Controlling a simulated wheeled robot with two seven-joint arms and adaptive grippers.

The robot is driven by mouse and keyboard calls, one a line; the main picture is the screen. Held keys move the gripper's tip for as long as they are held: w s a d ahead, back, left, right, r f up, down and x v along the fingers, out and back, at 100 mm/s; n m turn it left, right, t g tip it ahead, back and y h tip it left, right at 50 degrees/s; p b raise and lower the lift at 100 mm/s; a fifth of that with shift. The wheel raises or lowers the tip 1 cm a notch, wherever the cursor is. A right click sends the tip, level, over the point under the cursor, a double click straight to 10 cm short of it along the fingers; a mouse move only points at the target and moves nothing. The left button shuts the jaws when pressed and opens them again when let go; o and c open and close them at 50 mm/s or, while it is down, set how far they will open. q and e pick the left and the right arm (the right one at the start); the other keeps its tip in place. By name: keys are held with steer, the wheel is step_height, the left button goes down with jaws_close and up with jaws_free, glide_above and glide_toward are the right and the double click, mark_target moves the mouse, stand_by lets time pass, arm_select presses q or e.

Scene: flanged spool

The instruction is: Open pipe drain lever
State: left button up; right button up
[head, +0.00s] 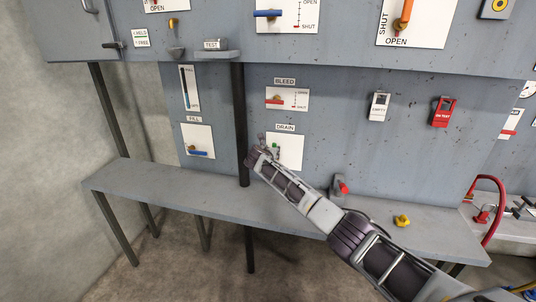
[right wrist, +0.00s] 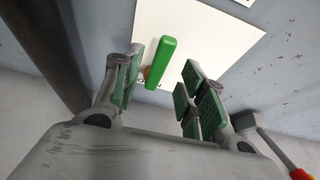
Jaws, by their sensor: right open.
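The drain lever is a green bar (right wrist: 160,63) on a white plate (right wrist: 215,40) in the right wrist view. In the head view the plate (head: 291,152) sits under the DRAIN label (head: 286,127), and only a bit of green shows behind my gripper. My right gripper (head: 262,146) is in front of the plate's left side. In the right wrist view its open fingers (right wrist: 163,72) stand on either side of the lever, the left finger closer to it. I cannot tell whether they touch it. My left gripper is not in view.
The BLEED plate (head: 287,98) with a red lever is just above. The FILL plate (head: 198,142) with a blue lever is to the left. A dark post (head: 240,110) stands close to my gripper. A grey shelf (head: 150,190) below holds a red-and-grey item (head: 340,186) and a yellow piece (head: 402,220).

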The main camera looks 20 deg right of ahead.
steer(key=shift+v, duration=2.8)
steer(key=shift+f, duration=0.15)
